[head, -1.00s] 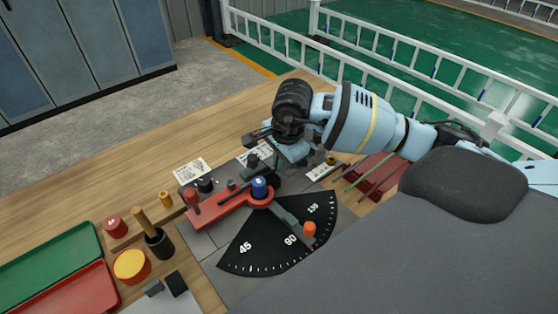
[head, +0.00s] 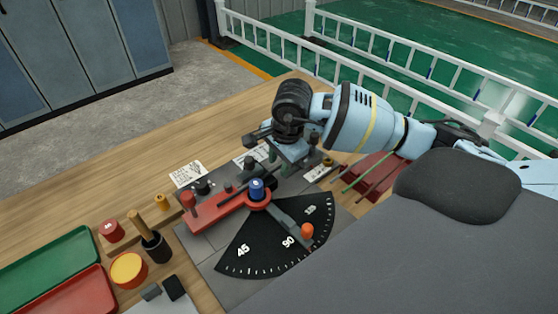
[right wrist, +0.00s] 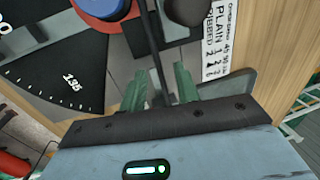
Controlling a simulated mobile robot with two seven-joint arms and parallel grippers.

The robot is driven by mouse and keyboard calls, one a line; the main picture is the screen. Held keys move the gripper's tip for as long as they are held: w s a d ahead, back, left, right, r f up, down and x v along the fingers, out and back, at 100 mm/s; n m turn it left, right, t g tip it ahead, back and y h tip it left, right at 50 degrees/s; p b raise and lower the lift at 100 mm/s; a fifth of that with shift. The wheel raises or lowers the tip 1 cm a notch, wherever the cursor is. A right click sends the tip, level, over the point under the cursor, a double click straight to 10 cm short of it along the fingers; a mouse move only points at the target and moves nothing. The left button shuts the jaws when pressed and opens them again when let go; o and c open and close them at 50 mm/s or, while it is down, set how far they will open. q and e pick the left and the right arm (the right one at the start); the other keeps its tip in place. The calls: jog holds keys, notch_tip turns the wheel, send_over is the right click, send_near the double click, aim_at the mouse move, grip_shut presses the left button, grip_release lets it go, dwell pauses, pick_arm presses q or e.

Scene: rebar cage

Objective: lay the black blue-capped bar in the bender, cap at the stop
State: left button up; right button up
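The bender (head: 200,242) lies on the wooden table, with a red arm (head: 222,211), a blue-topped centre post (head: 257,188) and a black angle scale (head: 262,256). My right gripper (head: 262,143) is low over its far side. In the right wrist view its green fingers (right wrist: 163,78) stand apart, one on each side of a thin black bar (right wrist: 157,55). Gaps show between bar and fingers. The bar runs up past the blue-topped post (right wrist: 100,6) and a dark round post (right wrist: 188,10). I cannot make out its blue cap or whether it touches the stop. My left gripper is out of view.
Green and red rods (head: 356,176) rest by a dark red block (head: 378,176) right of the bender. A green tray (head: 45,262), a red tray (head: 78,292), a black cup (head: 157,247) and a yellow-topped tin (head: 128,269) stand at left. The far-left table is clear.

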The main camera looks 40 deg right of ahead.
notch_tip(320, 180, up, 8)
jog(key=s, duration=0.1)
jog(key=shift+s, duration=0.25)
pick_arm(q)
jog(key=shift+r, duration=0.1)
pick_arm(e)
jog(key=shift+f, duration=0.1)
dwell(0.6)
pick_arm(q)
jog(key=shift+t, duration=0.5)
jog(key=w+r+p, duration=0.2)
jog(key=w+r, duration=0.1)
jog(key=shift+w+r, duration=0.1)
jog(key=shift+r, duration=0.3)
pick_arm(e)
notch_tip(320, 180, up, 6)
dwell(0.3)
